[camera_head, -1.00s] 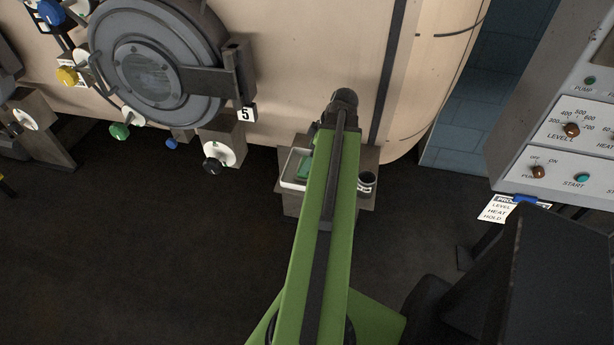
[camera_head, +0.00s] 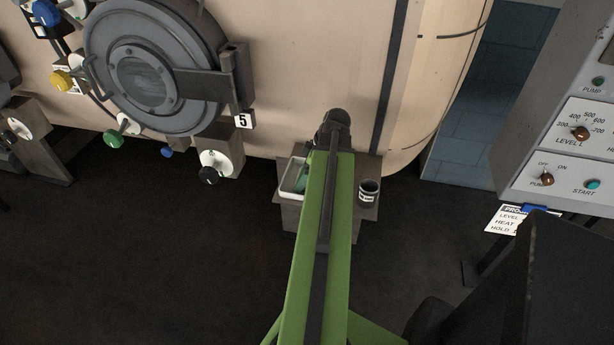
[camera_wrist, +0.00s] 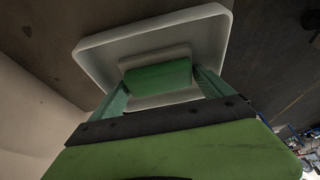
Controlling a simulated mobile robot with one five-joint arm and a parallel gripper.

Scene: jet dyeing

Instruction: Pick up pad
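The pad (camera_wrist: 158,76), green with a paler far side, lies in a shallow white tray (camera_wrist: 92,62) in the wrist view. My gripper (camera_wrist: 160,84) has its two greenish fingers spread, one at each side of the pad's near end. I cannot tell whether either finger touches it.
The tray stands on a small grey stand (camera_head: 318,216) beside a dark cup (camera_head: 369,192). A large beige vessel (camera_head: 300,70) with a round door (camera_head: 150,75) rises behind. A control panel (camera_head: 570,150) is at the right. The dark floor at left is clear.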

